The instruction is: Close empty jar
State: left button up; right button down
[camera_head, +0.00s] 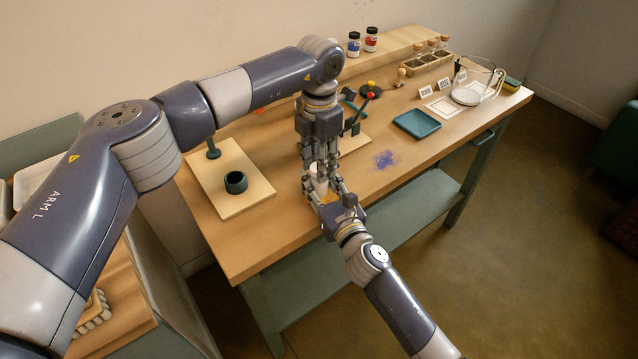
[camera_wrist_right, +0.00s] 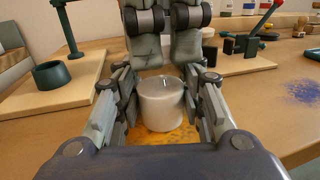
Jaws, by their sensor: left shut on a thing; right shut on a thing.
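A small whitish jar (camera_wrist_right: 160,105) stands upright in the right wrist view, between the fingers of my right gripper (camera_wrist_right: 160,112). It also shows in the head view (camera_head: 321,184), partly covered by the fingers. My right gripper (camera_head: 324,192) is shut on the jar's sides near the table's front edge. My left gripper (camera_head: 319,166) points down from above, its fingertips close over the jar's top; it also shows in the right wrist view (camera_wrist_right: 167,62). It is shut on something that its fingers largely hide. I cannot make out a separate lid clearly.
An ochre patch (camera_wrist_right: 165,138) lies under the jar. On the left, a board (camera_head: 231,208) carries a dark green cup (camera_head: 236,182). A teal tray (camera_head: 417,124) and spilled blue pigment (camera_head: 384,159) lie to the right. Small jars (camera_head: 354,44) and a tube rack (camera_head: 428,62) stand at the back.

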pick_arm(q)
jog(key=m, duration=1)
jog(key=shift+m, duration=0.4)
jog(key=m, duration=0.4)
jog(key=o, duration=1.2)
jog(key=shift+c, duration=0.2)
jog(key=shift+r, duration=2.25)
jog(key=shift+c, duration=0.2)
